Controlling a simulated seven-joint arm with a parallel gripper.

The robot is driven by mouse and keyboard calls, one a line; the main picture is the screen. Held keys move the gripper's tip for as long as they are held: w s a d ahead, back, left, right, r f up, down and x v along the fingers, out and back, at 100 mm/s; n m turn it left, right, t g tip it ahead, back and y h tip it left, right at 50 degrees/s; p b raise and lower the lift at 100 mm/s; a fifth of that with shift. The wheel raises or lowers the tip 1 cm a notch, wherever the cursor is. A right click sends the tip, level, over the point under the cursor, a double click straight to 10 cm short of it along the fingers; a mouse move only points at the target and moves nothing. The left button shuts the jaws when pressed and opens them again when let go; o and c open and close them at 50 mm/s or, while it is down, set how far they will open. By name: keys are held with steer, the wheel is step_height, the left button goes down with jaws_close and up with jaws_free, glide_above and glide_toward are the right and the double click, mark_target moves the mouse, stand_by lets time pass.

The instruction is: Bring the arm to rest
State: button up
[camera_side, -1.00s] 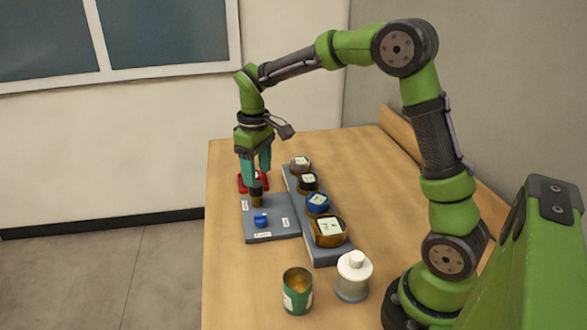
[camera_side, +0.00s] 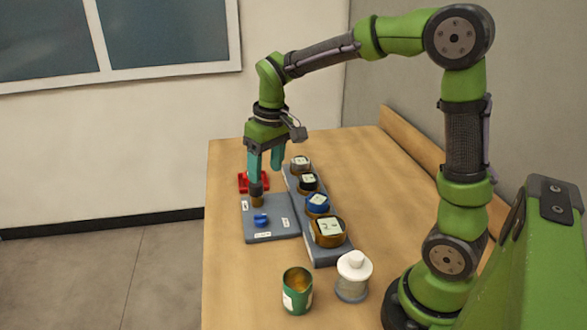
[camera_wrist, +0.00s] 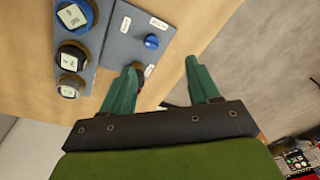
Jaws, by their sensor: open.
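My gripper (camera_side: 265,166) has two teal fingers, spread apart with nothing held between them. In the side view it hangs downward above the back edge of the grey plate (camera_side: 271,232). A small dark-topped brown piece (camera_side: 257,196) stands on the plate, just below the left finger; whether they touch is unclear. In the wrist view the fingers (camera_wrist: 160,80) also show apart, and the brown piece is partly hidden behind one finger. A blue knob-like piece (camera_side: 260,219) lies on the plate, also visible in the wrist view (camera_wrist: 152,41).
A grey rack (camera_side: 322,252) holds several round labelled containers to the right of the plate. A red tray (camera_side: 245,183) lies behind the plate. A green tin (camera_side: 297,292) and a white-capped bottle (camera_side: 353,277) stand at the front. The table's right side is clear.

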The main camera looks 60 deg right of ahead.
steer(key=s+a+r+m+t, duration=0.1)
steer(key=s+a+r+t, duration=0.1)
steer(key=s, duration=0.5)
steer(key=s+a+r+m+t+y, duration=0.1)
steer(key=s+a+r+t, duration=0.2)
steer(key=s, duration=0.5)
steer(key=shift+s+m+t+y, duration=0.2)
steer(key=shift+m+t+y, duration=0.1)
steer(key=shift+m+t, duration=0.1)
